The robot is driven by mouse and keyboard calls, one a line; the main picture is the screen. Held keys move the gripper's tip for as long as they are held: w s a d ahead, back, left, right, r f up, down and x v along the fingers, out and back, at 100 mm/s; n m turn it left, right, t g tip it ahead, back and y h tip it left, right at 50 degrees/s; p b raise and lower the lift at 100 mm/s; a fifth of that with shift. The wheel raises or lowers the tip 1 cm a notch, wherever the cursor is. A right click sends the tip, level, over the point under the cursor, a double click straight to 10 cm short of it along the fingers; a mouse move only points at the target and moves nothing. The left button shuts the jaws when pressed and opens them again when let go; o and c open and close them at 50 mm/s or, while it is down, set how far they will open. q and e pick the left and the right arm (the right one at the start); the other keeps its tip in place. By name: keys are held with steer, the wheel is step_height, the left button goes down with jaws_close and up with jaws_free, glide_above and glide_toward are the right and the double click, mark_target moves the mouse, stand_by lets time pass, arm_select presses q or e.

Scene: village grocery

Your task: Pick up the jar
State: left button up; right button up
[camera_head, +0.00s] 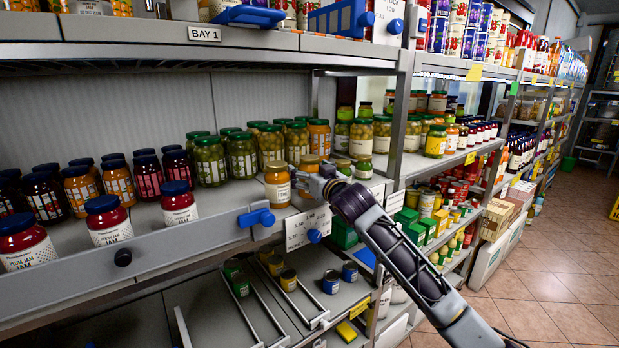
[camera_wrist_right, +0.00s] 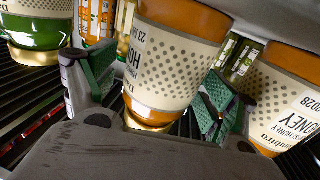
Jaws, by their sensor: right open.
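My right gripper (camera_head: 308,184) reaches in from the right to the front of the middle shelf, at two orange honey jars. In the wrist view, where things appear upside down, my right gripper (camera_wrist_right: 150,85) is open. Its green-padded fingers stand on either side of a honey jar (camera_wrist_right: 175,62) with a gold lid and dotted cream label. I cannot tell whether they touch it. This appears to be the rear honey jar (camera_head: 310,163), partly hidden by the gripper. The other honey jar (camera_head: 277,187) stands at the shelf front; it also shows at the right of the wrist view (camera_wrist_right: 287,90). My left gripper is out of view.
Plum jam jars (camera_head: 24,243) and other jars stand left along the shelf. A green jar (camera_wrist_right: 38,30) is close beside the left finger in the wrist view. A blue clip (camera_head: 257,217) and price card are on the shelf edge.

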stand_by(0.3)
steer(key=shift+r, duration=0.1)
steer(key=c, duration=1.7)
steer(key=shift+r+b, duration=0.65)
steer(key=shift+r, duration=4.35)
steer(key=shift+f, duration=0.15)
